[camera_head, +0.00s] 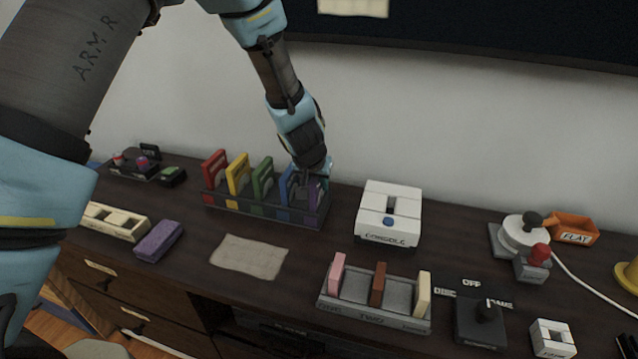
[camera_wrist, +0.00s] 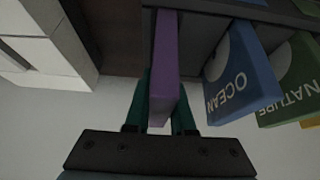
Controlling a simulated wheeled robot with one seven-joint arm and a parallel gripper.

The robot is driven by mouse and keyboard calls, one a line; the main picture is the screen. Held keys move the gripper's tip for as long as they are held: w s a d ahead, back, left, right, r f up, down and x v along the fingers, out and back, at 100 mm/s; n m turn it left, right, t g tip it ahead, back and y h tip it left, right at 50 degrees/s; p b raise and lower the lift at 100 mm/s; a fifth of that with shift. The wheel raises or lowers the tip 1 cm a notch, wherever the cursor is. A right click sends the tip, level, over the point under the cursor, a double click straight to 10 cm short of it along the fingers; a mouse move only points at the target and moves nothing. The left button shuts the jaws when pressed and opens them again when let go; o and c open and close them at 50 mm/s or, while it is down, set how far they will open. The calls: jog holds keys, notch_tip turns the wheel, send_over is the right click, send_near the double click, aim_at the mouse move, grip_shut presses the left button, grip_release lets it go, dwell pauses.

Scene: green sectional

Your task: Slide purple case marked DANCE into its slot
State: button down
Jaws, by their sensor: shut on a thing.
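A purple case (camera_head: 317,188) stands upright at the right end of a dark rack (camera_head: 245,212). My gripper (camera_head: 314,180) is above it, shut on it. In the wrist view the purple case (camera_wrist: 166,60) shows edge-on between my two teal fingers, beside the blue case marked OCEAN (camera_wrist: 238,78). Its DANCE marking is not visible. The case is in or just over the rightmost slot; I cannot tell how deep it sits. Red (camera_head: 214,175), yellow (camera_head: 238,177), green (camera_head: 262,180) and blue (camera_head: 287,184) cases stand in the rack to its left.
A white console (camera_head: 390,212) stands right of the rack. A grey holder (camera_head: 350,312) with pink, brown and cream cases is in front. A purple block (camera_head: 158,241) and a paper sheet (camera_head: 249,256) lie front left. A joystick (camera_head: 524,228) and an orange tray (camera_head: 572,229) are right.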

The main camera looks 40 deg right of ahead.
aim_at(311, 183)
jog(key=shift+f, duration=0.3)
jog(key=c, duration=0.7)
grip_release()
jog(key=shift+r, duration=0.1)
jog(key=v, duration=1)
jog(key=shift+s+a+r+p, duration=0.15)
jog(key=shift+r+p, duration=0.15)
jog(key=shift+p, duration=0.1)
jog(key=shift+a, duration=0.1)
